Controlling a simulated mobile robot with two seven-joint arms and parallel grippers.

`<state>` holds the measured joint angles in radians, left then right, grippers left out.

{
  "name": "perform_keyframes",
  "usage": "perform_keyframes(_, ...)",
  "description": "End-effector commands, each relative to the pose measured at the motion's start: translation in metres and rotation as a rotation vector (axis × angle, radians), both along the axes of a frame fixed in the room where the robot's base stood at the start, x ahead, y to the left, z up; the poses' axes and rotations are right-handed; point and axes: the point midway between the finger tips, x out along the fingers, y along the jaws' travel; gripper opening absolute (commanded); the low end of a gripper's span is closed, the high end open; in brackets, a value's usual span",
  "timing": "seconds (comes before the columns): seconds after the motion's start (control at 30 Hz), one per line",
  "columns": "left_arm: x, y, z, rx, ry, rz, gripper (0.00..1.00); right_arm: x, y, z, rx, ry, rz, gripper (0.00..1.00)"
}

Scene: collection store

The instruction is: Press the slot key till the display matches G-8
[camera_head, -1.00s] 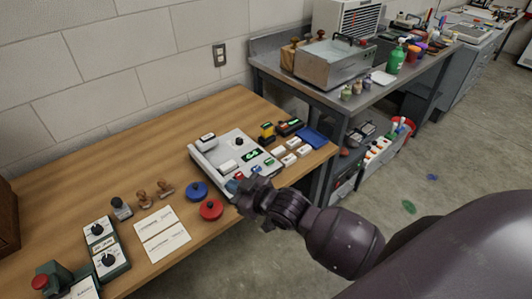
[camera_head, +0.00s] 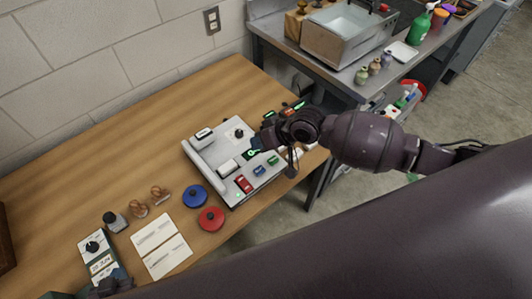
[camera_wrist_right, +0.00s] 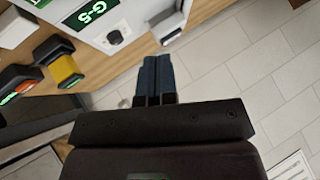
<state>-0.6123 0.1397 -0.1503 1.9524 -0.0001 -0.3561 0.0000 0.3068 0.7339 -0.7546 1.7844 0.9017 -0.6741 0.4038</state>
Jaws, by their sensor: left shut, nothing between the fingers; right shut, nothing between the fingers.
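The pale control box (camera_head: 206,180) stands on the wooden table, with a dark knob (camera_head: 239,133), a red key (camera_head: 243,184), a blue key (camera_head: 259,171) and a green key (camera_head: 272,160). I cannot tell which key is the slot key. Its lit green display is partly hidden by my right gripper in the head view; in the right wrist view the display (camera_wrist_right: 91,13) reads G-5. My right gripper (camera_head: 262,142) is shut and empty over the box's right part; its fingertips (camera_wrist_right: 155,62) show in the wrist view. My left gripper (camera_head: 110,287) is shut at the bottom left, partly cut off.
A blue round-based item (camera_head: 195,197) and a red one (camera_head: 211,219) stand left of the box. A metal bench with a steel tank (camera_head: 345,40) stands behind right.

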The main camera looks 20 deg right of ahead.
Motion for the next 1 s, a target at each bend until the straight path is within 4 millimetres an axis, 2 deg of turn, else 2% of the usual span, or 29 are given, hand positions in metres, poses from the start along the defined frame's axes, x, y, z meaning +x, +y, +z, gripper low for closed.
perform_keyframes(0.17, 0.0, 0.0, -0.001, -0.001, -0.001, 0.0, 0.0, -0.006, 0.001, -0.003, 0.045, 0.104, -0.054, 0.0)
perform_keyframes(0.43, -0.009, 0.002, -0.005, 0.001, 0.015, 0.004, 0.0, -0.005, 0.001, -0.003, 0.048, 0.108, -0.061, 0.0)
perform_keyframes(0.67, -0.003, 0.001, -0.001, 0.001, 0.002, 0.002, 0.0, -0.005, 0.001, -0.007, 0.047, 0.108, -0.062, 0.0)
perform_keyframes(1.0, 0.001, 0.001, -0.003, 0.001, -0.007, 0.0, 0.0, -0.005, 0.001, -0.042, 0.048, 0.106, -0.062, 0.0)
